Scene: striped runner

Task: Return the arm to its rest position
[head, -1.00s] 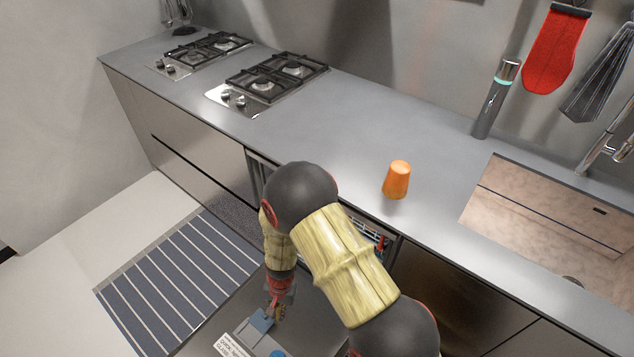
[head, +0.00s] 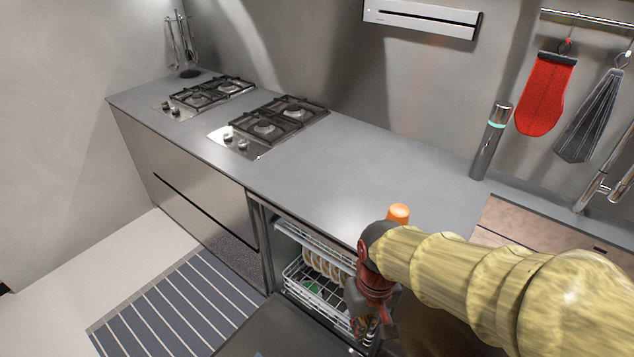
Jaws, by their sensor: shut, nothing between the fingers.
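My arm reaches in from the lower right in the head view. My gripper (head: 371,325) hangs pointing down at the arm's end, in front of the open dishwasher (head: 315,268). Its fingers are shut, with nothing seen in them. The fingertips are dark and partly lost against the rack behind them. An orange cup (head: 398,212) stands on the grey counter (head: 340,175) behind my wrist, its lower part hidden by the arm.
The dishwasher racks hold several plates (head: 318,262), and its door (head: 270,325) is folded down. Gas hobs (head: 265,125) sit on the counter's left. The sink (head: 490,238) is partly hidden by my arm. A striped runner (head: 180,305) lies on the floor. The counter's middle is clear.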

